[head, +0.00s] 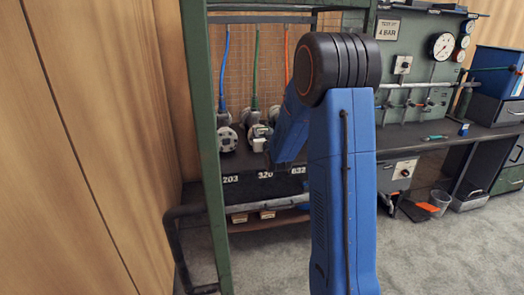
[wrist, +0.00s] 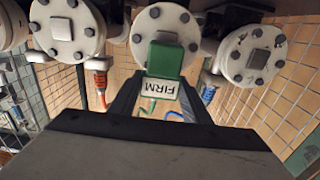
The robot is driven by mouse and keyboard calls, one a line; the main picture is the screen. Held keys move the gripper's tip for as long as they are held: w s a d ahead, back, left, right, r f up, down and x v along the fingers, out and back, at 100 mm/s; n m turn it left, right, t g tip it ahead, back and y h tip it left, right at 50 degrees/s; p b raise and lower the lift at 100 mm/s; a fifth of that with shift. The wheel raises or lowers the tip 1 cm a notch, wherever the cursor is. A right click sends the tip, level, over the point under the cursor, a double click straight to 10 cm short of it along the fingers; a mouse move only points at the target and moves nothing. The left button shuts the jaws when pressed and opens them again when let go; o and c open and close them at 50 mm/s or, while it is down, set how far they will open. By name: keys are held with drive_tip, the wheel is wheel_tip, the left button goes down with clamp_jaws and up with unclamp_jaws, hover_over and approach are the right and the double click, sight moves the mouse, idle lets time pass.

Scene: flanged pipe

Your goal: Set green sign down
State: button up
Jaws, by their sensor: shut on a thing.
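The green sign (wrist: 167,60) shows in the wrist view as a green block with a white plate reading "FIRM", upside down in the picture. My gripper (wrist: 160,97) is shut on it; its dark jaws show on both sides of the plate. The sign overlaps the lower part of the middle grey bolted flange (wrist: 162,24); I cannot tell whether they touch. In the head view my gripper end is by the pipe flanges above the dark shelf, largely hidden by my blue arm, and I cannot make out the sign there.
More bolted flanges stand to the left (wrist: 72,28) and right (wrist: 253,52) in the wrist view, close beside the sign. A green frame post (head: 204,140) stands left of the arm. The dark shelf front (head: 250,186) bears the numbers 203, 320 and 632. A workbench (head: 440,134) lies right.

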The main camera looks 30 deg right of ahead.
drive_tip(key=shift+f, duration=4.35)
drive_tip(key=shift+f, duration=0.1)
drive_tip(key=o, duration=1.1)
